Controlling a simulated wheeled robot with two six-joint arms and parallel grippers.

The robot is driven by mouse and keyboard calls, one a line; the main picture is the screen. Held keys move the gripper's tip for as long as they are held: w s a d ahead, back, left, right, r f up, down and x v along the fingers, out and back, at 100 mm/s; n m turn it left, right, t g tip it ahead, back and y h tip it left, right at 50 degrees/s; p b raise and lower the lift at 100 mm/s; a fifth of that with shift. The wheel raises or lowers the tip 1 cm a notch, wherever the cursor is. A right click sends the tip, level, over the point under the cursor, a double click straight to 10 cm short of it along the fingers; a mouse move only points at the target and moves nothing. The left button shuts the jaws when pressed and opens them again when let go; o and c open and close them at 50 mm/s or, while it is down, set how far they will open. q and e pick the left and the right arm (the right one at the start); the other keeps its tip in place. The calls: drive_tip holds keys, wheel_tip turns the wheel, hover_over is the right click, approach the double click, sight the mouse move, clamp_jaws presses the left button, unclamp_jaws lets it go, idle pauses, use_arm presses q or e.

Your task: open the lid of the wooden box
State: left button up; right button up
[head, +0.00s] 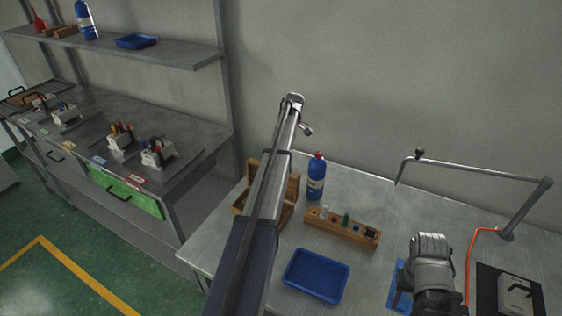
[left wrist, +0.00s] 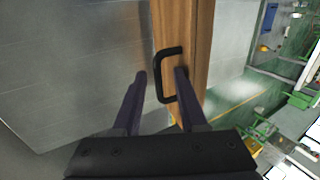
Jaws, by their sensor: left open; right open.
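The wooden box (head: 292,190) stands at the left end of the grey table in the head view. My left arm crosses in front of it and hides its middle, so how far its lid is raised cannot be told. In the left wrist view a wooden face (left wrist: 203,50) of it carries a black C-shaped handle (left wrist: 160,76). My left gripper (left wrist: 160,75) is open, with its fingers on either side of the handle's bar; contact cannot be told. My right gripper (head: 402,284) is open, low at the right over the table, partly hidden by my wrist.
A blue bottle (head: 316,178) and a wooden rack (head: 342,229) with small bottles stand right of the box. A blue tray (head: 315,276) lies in front. A bent metal arm (head: 480,171) and an orange cable (head: 470,262) are at the right. A shelved bench (head: 190,125) stands left.

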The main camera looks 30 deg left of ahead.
use_arm(q)
drive_tip(key=shift+r, duration=0.15)
drive_tip(key=p+v, duration=0.7)
drive_tip(key=shift+w+r, duration=0.15)
drive_tip(key=shift+r, duration=0.1)
